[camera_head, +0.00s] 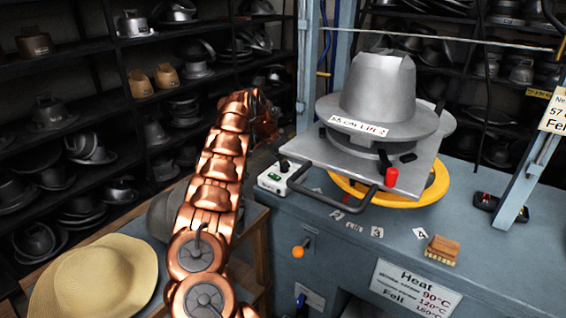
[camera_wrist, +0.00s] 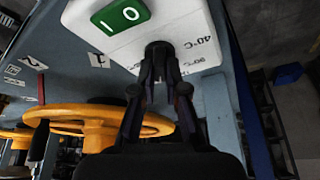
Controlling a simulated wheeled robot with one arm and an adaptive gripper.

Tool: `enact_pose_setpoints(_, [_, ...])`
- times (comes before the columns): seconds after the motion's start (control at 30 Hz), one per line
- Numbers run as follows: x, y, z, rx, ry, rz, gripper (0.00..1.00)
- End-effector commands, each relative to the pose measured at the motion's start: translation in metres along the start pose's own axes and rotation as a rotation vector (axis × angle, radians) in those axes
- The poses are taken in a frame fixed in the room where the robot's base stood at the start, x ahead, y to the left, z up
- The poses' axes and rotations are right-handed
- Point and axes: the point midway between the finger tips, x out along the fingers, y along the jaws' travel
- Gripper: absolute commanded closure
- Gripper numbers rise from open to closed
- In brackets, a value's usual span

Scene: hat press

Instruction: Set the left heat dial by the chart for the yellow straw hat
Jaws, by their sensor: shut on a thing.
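The white control box (camera_wrist: 190,30) fills the top of the wrist view, with a green I/O rocker switch (camera_wrist: 122,14) and printed marks including 40°C and 90°C. My gripper (camera_wrist: 160,68) is shut on the dark heat dial (camera_wrist: 158,48) on this box; the fingers hide most of it, so its setting cannot be read. In the head view the box (camera_head: 272,181) sits at the bench's left edge. The yellow straw hat (camera_head: 95,278) lies at lower left. The chart (camera_head: 415,288) on the bench front reads Heat, Felt, 90°C, 120°C and 150°C; its smaller row text is unclear.
The press with a grey metal hat block (camera_head: 378,90) stands over a yellow ring (camera_head: 405,195). A black handle bar (camera_head: 335,205) juts beside the box. A wooden brush (camera_head: 442,250) and number tags lie on the blue bench (camera_head: 340,250). Dark shelves stand behind.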

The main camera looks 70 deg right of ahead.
Motion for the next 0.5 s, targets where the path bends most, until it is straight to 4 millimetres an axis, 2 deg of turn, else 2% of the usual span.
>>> enact_pose_setpoints(0.23, [0.0024, 0.0002, 0.0031, -0.067, -0.005, -0.03, 1.0])
enact_pose_setpoints(0.5, [0.0032, 0.0007, 0.0027, -0.227, -0.004, -0.1, 1.0])
